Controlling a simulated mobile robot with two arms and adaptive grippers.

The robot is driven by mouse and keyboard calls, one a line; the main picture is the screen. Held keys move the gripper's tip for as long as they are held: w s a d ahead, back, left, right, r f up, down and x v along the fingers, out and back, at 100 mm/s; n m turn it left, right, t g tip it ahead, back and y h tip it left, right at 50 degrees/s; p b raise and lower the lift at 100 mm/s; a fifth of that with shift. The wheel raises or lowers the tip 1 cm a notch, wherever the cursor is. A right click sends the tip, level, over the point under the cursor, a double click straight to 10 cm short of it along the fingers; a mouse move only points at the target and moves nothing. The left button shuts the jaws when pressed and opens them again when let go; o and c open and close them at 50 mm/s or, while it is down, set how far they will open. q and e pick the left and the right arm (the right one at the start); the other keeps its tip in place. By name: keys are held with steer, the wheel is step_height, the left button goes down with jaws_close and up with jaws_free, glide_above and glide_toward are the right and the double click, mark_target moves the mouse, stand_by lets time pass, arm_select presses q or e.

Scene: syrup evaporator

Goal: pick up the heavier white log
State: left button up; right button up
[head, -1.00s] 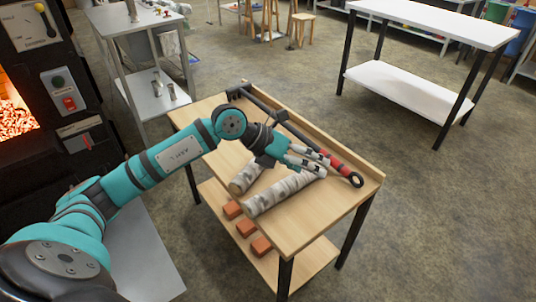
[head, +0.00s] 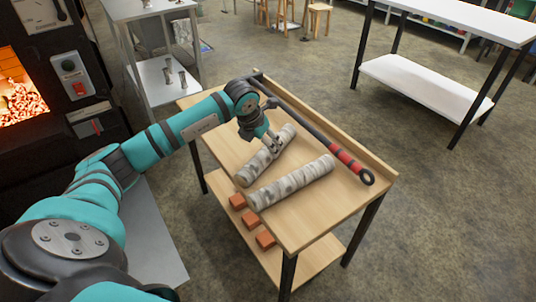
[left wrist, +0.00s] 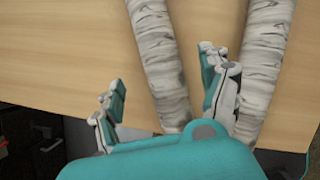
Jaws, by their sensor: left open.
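Two pale logs with grey bark marks lie on the wooden table (head: 318,217). The right log (head: 290,183) looks longer and thicker in the head view; the left log (head: 251,171) lies beside it at an angle. My left gripper (head: 268,145) is above the left log, covering part of it. In the left wrist view this gripper (left wrist: 164,76) is open, its fingers on either side of the left log (left wrist: 157,55). One finger is between the two logs, near the right log (left wrist: 263,55). Contact cannot be told. My right gripper does not show.
A black poker with a red grip (head: 343,157) lies along the table's raised back edge (head: 330,130). Several orange blocks (head: 250,221) sit at the near left, lower down. A glowing furnace (head: 20,95) stands left. A white table (head: 430,85) stands behind.

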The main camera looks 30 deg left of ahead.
mark_target(267, 151)
arm_select(q)
steer(key=x, duration=0.6)
steer(key=shift+b, duration=0.4)
steer(key=shift+r, duration=0.1)
jaws_close()
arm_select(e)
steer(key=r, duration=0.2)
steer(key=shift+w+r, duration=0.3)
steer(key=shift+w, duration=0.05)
